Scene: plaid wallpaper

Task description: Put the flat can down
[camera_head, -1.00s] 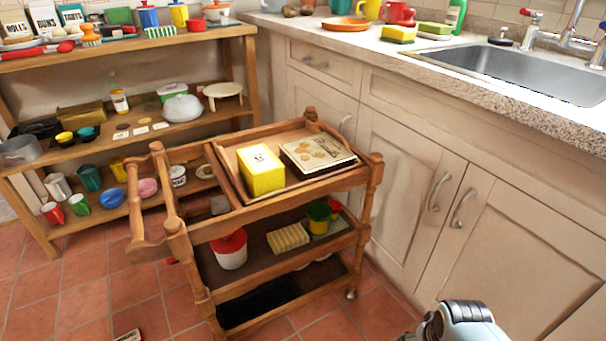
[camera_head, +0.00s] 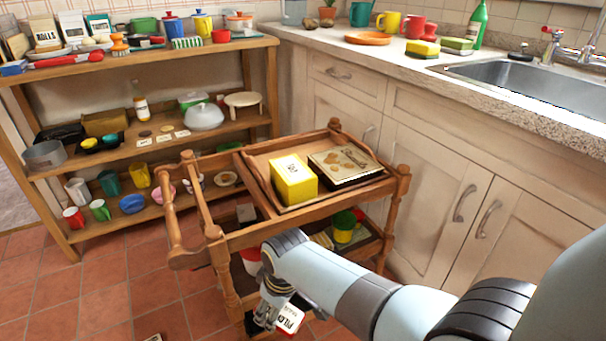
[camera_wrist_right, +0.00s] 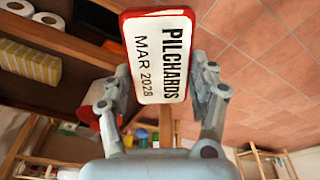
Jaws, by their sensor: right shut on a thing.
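The flat can (camera_wrist_right: 158,58) is a white and red tin marked "PILCHARDS MAR 2028". My right gripper (camera_wrist_right: 160,92) is shut on it, with one finger along each side. In the head view the can (camera_head: 290,319) shows partly, tilted, below my right gripper (camera_head: 270,314), in front of the wooden trolley's lower part. My right arm hides much of the trolley's lower shelves. My left gripper is not in view.
The trolley's top tray (camera_head: 262,183) holds a yellow box (camera_head: 294,182) and a flat patterned tin (camera_head: 345,163). A crowded wooden shelf (camera_head: 222,48) stands at the back left. The counter (camera_head: 400,50) runs along the right. Tiled floor (camera_head: 110,285) lies open at the left.

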